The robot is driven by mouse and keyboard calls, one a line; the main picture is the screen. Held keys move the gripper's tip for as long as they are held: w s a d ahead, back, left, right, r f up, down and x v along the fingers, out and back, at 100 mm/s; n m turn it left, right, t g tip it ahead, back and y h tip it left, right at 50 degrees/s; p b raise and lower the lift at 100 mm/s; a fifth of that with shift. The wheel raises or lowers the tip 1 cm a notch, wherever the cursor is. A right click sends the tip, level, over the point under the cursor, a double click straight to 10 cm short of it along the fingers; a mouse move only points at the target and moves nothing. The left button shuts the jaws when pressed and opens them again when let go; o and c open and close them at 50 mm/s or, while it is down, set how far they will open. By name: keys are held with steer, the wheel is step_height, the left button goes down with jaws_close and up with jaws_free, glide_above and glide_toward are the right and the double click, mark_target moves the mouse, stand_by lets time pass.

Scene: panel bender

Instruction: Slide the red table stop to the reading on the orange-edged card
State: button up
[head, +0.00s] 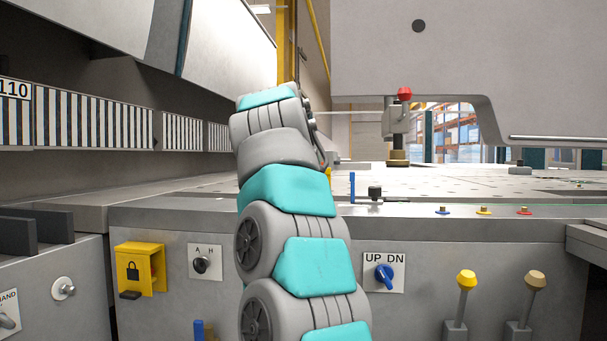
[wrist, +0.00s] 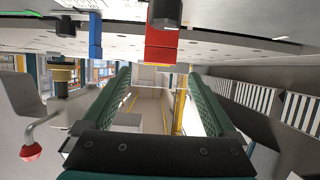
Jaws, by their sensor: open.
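The red table stop (wrist: 161,42) shows in the wrist view as a red block at the table surface, which appears upside down at the top of the picture. It lies beyond and between the tips of my gripper (wrist: 160,75), whose two green fingers are spread wide with nothing between them. I cannot tell the distance, but no contact shows. In the head view my arm covers the middle, hiding the red stop and the fingers. The orange-edged card and any scale reading are not visible in either view.
A blue stop (head: 352,187) stands on the table (head: 450,185) near a black knob (head: 375,192); a blue stop (wrist: 95,36) also shows beside the red one. A clamp with a red ball (head: 404,94) rises behind. Levers (head: 466,281) and switches line the front panel.

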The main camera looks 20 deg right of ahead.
steer(key=p+x, duration=0.1)
steer(key=x, duration=0.5)
steer(key=shift+w+d+f+p, duration=0.1)
steer(key=shift+w+d+p, duration=0.1)
steer(key=shift+w+p, duration=0.1)
jaws_close()
stand_by(0.5)
